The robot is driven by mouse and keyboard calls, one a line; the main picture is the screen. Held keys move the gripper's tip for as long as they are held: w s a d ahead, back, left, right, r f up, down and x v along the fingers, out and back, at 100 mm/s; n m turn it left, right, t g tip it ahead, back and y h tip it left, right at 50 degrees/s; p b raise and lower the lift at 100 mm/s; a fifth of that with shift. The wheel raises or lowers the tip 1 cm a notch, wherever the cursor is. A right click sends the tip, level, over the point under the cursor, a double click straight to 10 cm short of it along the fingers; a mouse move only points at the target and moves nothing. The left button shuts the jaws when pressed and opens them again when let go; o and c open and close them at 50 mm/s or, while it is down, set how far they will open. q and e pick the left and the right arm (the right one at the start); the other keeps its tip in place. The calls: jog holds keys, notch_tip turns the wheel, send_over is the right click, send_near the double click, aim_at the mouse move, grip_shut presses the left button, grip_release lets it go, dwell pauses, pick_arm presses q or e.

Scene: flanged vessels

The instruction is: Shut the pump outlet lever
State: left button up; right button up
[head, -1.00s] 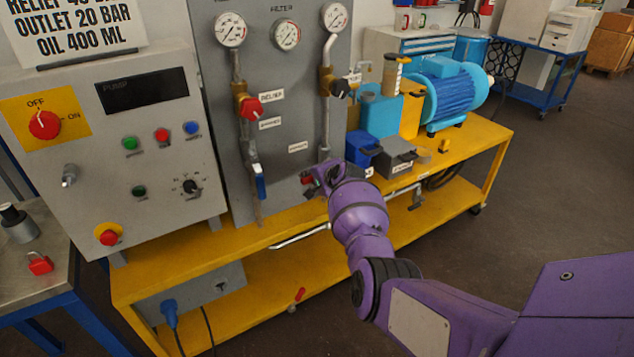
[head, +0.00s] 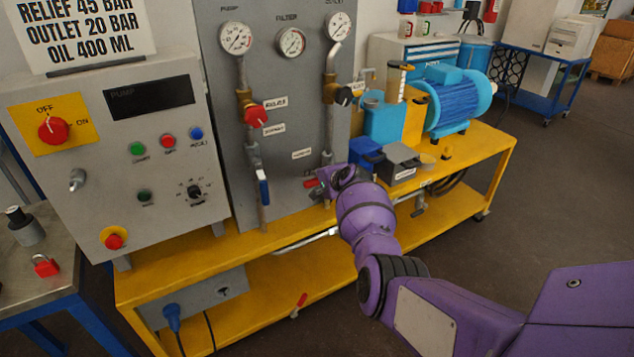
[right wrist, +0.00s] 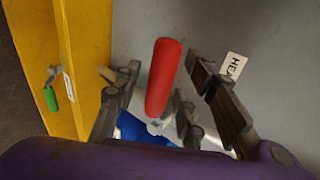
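A red lever handle (head: 311,183) sits low on the grey panel, beside the foot of the right-hand pipe. My right gripper (head: 323,187) is at this handle in the head view. In the right wrist view the red handle (right wrist: 163,78) stands between the spread fingers of my right gripper (right wrist: 165,92), with a visible gap on both sides. A blue lever handle (head: 263,190) hangs down on the left-hand pipe. The small labels are too blurred to tell which lever is the pump outlet. My left gripper is out of view.
A control box (head: 120,160) stands left of the panel. Blue and grey boxes (head: 400,160) and a blue motor (head: 455,100) stand right of my gripper on the yellow bench (head: 490,150). A white label (right wrist: 234,68) is close to the right finger.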

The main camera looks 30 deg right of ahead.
dwell(0.3)
jog(key=v, duration=1.2)
